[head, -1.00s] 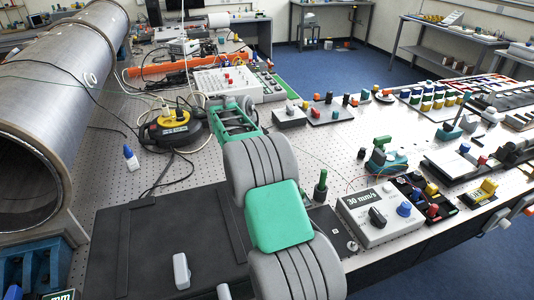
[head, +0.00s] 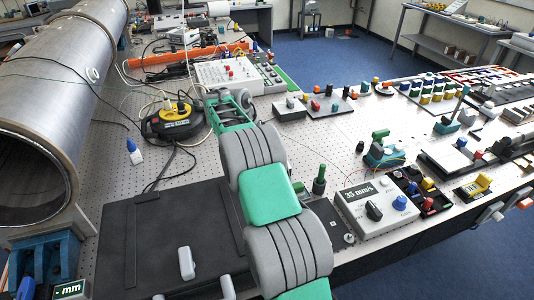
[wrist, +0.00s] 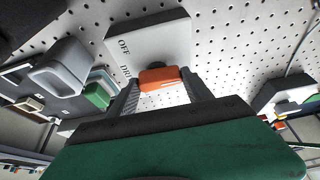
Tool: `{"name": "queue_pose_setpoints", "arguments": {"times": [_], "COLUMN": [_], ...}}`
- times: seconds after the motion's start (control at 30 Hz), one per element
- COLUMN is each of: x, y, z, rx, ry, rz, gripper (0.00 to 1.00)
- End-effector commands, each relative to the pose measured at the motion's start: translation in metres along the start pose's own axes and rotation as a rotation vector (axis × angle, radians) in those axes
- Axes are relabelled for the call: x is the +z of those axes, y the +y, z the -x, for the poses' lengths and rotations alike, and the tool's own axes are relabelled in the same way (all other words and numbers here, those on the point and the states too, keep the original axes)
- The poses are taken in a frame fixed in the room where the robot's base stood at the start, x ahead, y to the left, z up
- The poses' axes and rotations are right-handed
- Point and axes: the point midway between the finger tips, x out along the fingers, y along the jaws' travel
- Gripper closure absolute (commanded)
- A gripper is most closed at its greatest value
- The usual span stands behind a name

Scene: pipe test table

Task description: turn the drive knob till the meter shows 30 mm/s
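The meter display (head: 358,192) on a white box at the right reads 35 mm/s in the head view. An orange knob (wrist: 161,78) stands at the edge of a white plate (wrist: 150,45) in the wrist view. The plate carries the lettering "OFF" and "DRI", the rest of the word being covered. My gripper (wrist: 161,85) has one dark finger at each end of the orange knob and appears shut on it. In the head view my green and grey arm crosses the middle; I cannot make out the knob or the fingertips there.
The meter's box also carries a black knob (head: 374,211) and a blue knob (head: 400,202). A green-topped post (head: 319,180) stands close beside my arm. A large metal pipe (head: 60,110) lies at the left. The perforated table is bare around the white glue bottle (head: 134,152).

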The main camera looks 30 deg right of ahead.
Motion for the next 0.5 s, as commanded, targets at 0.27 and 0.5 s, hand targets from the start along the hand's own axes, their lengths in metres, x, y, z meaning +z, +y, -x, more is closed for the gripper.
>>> {"name": "queue_pose_setpoints", "arguments": {"times": [0.27,0.5], "x": [-0.0001,0.0000], "y": [0.0000,-0.0002], "z": [0.0001,0.0016], "rx": [0.000,-0.001], "ry": [0.000,0.000], "rz": [0.000,0.001], "gripper": [0.20,0.20]}}
